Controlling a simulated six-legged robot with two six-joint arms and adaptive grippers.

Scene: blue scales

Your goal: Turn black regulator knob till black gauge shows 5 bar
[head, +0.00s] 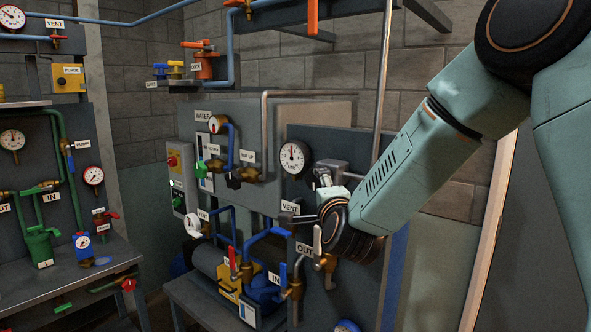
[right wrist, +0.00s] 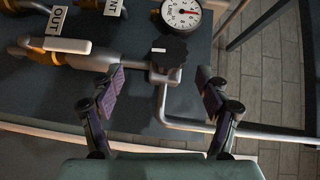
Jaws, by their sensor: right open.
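The black regulator knob (right wrist: 169,51) has a lobed rim and a white mark. It sits on a grey fitting beside the gauge in the right wrist view. The black-rimmed gauge (right wrist: 181,14) has a white face and a red needle. It also shows on the dark panel in the head view (head: 293,158), its needle pointing roughly up; the numbers are too small to read. My right gripper (right wrist: 159,88) is open and empty, its fingers apart and short of the knob. In the head view my right wrist hides the knob and most of the fingers. My left gripper is out of view.

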